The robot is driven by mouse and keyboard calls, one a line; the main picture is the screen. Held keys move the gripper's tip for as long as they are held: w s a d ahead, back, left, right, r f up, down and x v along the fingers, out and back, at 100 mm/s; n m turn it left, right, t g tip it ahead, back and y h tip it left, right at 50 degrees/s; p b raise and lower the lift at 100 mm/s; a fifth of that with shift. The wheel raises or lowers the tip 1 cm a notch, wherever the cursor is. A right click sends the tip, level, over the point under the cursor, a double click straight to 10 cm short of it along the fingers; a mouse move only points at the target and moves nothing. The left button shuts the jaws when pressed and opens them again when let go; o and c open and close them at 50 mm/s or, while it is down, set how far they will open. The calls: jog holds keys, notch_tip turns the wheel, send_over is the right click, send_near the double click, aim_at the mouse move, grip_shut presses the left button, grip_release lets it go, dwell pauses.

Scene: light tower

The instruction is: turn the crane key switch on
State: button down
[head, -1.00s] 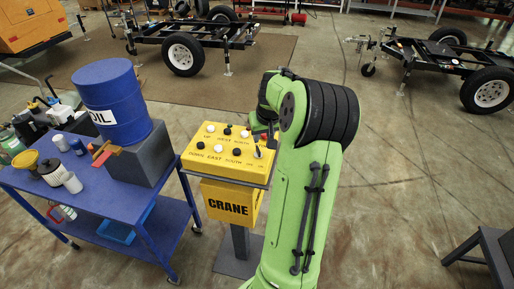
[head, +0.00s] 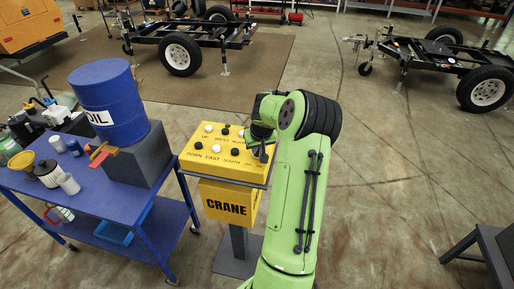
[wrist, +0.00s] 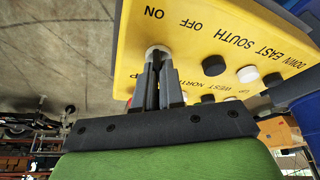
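The crane key switch (wrist: 158,49) shows in the wrist view as a silver round piece on the yellow panel (wrist: 215,60), beside the black ON and OFF lettering. My gripper (wrist: 157,62) is right at it, with its two dark fingers close together over the switch. The fingertips hide most of the key, and I cannot tell whether they press on it. In the head view my gripper (head: 262,150) is over the right end of the yellow crane control box (head: 228,201) and hides the switch there.
Black and white push buttons (head: 234,152) dot the panel left of my gripper. A blue cart (head: 135,177) with a blue oil drum (head: 108,100) stands close on the left. Trailer frames (head: 440,50) are farther back. The floor to the right is mostly open.

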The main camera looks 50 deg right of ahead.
dwell(0.4)
jog(key=m+h+b, duration=0.1)
jog(key=m, duration=0.2)
jog(key=shift+w+g+b, duration=0.15)
jog(key=shift+g+b, duration=0.15)
jog(key=shift+g, duration=0.1)
jog(key=m+g+b, duration=0.1)
jog(key=m, duration=0.2)
jog(key=shift+w+a+h, duration=0.1)
jog(key=shift+a+h, duration=0.05)
jog(key=shift+h, duration=0.15)
jog(key=m+g, duration=0.2)
jog(key=m, duration=0.3)
jog(key=shift+w+m, duration=0.1)
jog(key=shift+m, duration=0.5)
jog(key=c, duration=1.2)
grip_release()
jog(key=shift+c, duration=0.2)
